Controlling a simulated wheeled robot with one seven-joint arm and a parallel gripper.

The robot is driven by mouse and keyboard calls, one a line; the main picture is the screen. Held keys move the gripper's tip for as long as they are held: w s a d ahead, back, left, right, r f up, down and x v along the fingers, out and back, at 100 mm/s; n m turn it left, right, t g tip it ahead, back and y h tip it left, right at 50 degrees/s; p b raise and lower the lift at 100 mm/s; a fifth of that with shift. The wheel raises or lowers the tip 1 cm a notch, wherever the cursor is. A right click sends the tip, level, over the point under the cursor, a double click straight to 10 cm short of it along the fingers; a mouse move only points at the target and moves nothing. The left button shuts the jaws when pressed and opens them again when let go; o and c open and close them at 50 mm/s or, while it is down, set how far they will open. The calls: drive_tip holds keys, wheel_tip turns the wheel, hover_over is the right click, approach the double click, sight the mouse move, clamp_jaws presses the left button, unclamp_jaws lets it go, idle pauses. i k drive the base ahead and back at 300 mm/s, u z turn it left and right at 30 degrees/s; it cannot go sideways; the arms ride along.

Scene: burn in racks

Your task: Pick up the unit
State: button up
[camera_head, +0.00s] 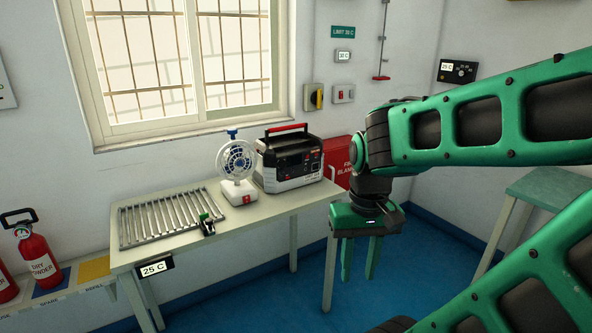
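A black and white boxy unit (290,163) with a red top handle (286,128) stands upright at the right back of the table, by the wall. Which object the task calls the unit cannot be told for certain; this box looks like a portable power unit. My green gripper (360,275) hangs to the right of the table's right end, fingers pointing down. Its two fingers are apart with nothing between them. It is clear of the box in the picture.
The table (262,208) also holds a small white and blue fan (237,163), a slatted metal rack (165,217) and a small green-black item (207,224). Fire extinguishers (40,260) stand at left. A green side table (550,188) is at right. Blue floor shows between.

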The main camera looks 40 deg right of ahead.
sight(282, 165)
drive_tip(key=z, duration=0.75)
drive_tip(key=i, duration=0.35)
drive_tip(key=z, duration=0.1)
